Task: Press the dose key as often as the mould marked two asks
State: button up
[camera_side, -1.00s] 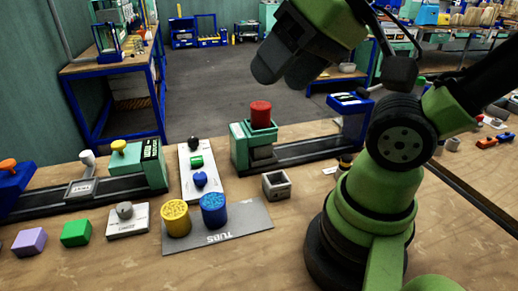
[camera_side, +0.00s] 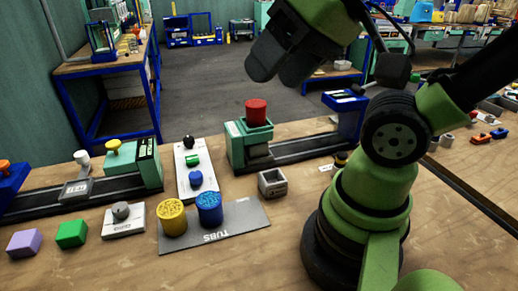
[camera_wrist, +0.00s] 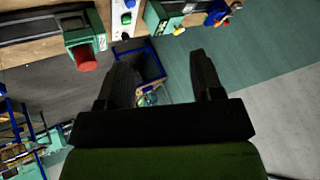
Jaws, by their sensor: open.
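My gripper (camera_side: 276,70) is raised high above the back edge of the bench, open and empty. In the wrist view its two fingers (camera_wrist: 162,75) stand apart. A green press with a red button (camera_side: 256,112) stands below it; the red button also shows in the wrist view (camera_wrist: 84,58). A pale panel (camera_side: 193,172) carries black, green and blue keys. A white plate (camera_side: 124,220) has a grey knob and small lettering that I cannot read. A grey mould (camera_side: 75,190) sits on the left rail with unclear marking. Which mould is marked two, and which key is the dose key, I cannot tell.
Yellow and blue tubs (camera_side: 209,208) stand on a grey mat lettered TUBS (camera_side: 240,220). A small square grey cup (camera_side: 272,184) is beside it. Another green press (camera_side: 148,165) with a yellow knob, and green (camera_side: 72,234) and lilac (camera_side: 25,243) blocks, are at left.

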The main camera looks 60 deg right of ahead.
jog(key=shift+c, duration=0.3)
grip_shut()
dwell(1.4)
